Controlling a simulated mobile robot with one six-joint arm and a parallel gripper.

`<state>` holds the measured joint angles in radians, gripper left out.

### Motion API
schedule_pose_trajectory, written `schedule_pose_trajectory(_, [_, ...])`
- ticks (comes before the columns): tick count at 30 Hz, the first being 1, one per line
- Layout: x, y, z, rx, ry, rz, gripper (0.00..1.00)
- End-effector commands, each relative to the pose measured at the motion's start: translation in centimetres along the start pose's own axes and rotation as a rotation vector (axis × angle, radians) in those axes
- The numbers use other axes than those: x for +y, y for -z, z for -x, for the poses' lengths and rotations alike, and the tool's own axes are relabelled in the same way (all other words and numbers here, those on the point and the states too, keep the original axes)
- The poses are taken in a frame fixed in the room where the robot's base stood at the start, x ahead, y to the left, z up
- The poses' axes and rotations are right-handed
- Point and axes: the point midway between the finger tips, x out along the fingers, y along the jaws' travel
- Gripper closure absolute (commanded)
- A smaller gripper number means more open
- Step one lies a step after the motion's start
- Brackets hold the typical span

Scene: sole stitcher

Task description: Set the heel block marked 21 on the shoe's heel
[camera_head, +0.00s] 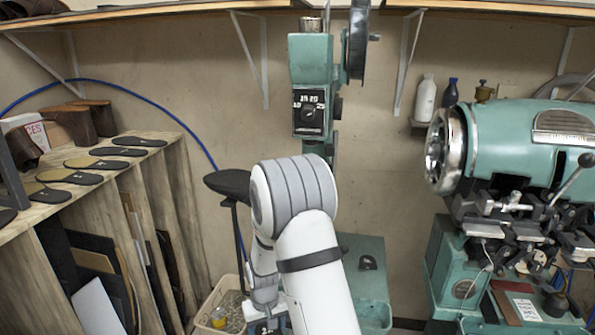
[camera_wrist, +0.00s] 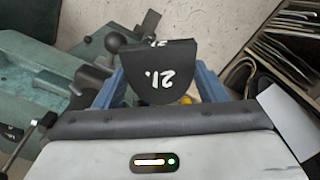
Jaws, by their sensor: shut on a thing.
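The black heel block marked 21 (camera_wrist: 165,88) is in my gripper (camera_wrist: 160,82). In the wrist view its white number faces the camera upside down, and blue fingers close on both its sides. A dark shoe-like shape (camera_head: 230,183), seemingly the shoe, rests on a thin dark stand left of my arm. Its heel end is partly hidden by my arm. I cannot see the held block touching it.
A wooden rack (camera_head: 98,178) with soles stands at left. A bin (camera_head: 207,318) is low beside my arm. Green machines stand behind (camera_head: 312,75) and at right (camera_head: 520,135). A ball-ended lever (camera_wrist: 116,42) shows in the wrist view.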

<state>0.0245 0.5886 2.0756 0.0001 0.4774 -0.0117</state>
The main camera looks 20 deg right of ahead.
Motion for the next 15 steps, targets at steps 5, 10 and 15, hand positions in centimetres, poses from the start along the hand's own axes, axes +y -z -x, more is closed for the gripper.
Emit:
schedule_pose_trajectory(5, [-0.3, 0.0, 1.7, 0.001, 0.0, 0.006, 0.6])
schedule_pose_trajectory(10, [-0.3, 0.0, 4.9, 0.001, 0.0, 0.008, 0.6])
schedule_pose_trajectory(15, [0.1, -0.2, 7.9, 0.006, 0.0, -0.064, 0.6])
